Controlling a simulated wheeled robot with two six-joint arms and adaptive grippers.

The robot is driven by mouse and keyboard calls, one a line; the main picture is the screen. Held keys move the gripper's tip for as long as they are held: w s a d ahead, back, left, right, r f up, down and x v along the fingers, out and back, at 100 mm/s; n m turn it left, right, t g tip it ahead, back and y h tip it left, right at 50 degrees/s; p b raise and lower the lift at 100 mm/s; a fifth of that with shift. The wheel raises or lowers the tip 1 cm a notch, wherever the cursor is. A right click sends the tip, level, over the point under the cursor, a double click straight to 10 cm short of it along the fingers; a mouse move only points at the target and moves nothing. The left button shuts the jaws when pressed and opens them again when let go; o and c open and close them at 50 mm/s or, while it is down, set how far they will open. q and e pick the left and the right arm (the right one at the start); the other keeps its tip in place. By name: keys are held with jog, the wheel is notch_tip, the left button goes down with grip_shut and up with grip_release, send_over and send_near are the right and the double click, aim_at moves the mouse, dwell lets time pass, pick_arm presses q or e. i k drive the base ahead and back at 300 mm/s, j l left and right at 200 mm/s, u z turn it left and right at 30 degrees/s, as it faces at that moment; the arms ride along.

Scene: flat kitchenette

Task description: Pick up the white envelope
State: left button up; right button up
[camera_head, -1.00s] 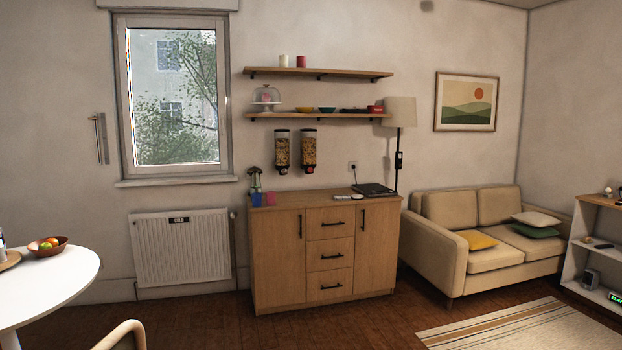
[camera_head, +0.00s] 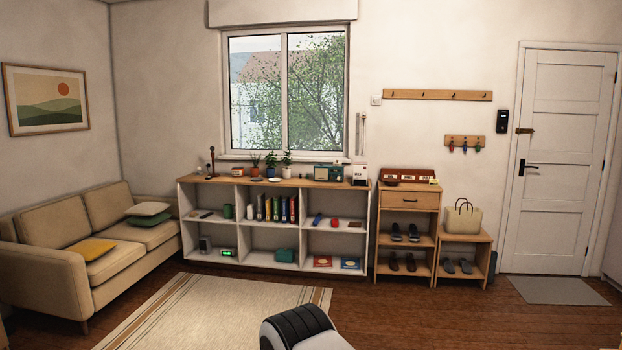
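I cannot make out a white envelope for certain in the head view. A small wooden cabinet (camera_head: 408,202) with one drawer stands right of the low shelf, and a reddish-brown sorter (camera_head: 407,175) with pale labels sits on its top. A white boxy thing with dark and red marks (camera_head: 361,173) stands at the right end of the low shelf's top. Neither of my grippers is in view.
The low shelf (camera_head: 276,181) under the window holds books and small things. A sofa (camera_head: 75,250) is at the left, a striped rug (camera_head: 200,310) before it. A bench with a bag (camera_head: 463,219), a door (camera_head: 555,160) and a grey mat (camera_head: 558,291) are at the right. Wooden floor is clear at right front.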

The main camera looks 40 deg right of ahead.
aim_at(360, 172)
jog(key=z, duration=1.45)
jog(key=i+u, duration=0.1)
jog(key=i, duration=1.85)
jog(key=i+z, duration=0.1)
jog(key=i, duration=0.55)
jog(key=i+j, duration=0.15)
jog(key=i, duration=0.55)
jog(key=i+z, duration=0.1)
jog(key=i, duration=0.6)
jog(key=i+j, duration=0.2)
jog(key=i, duration=0.45)
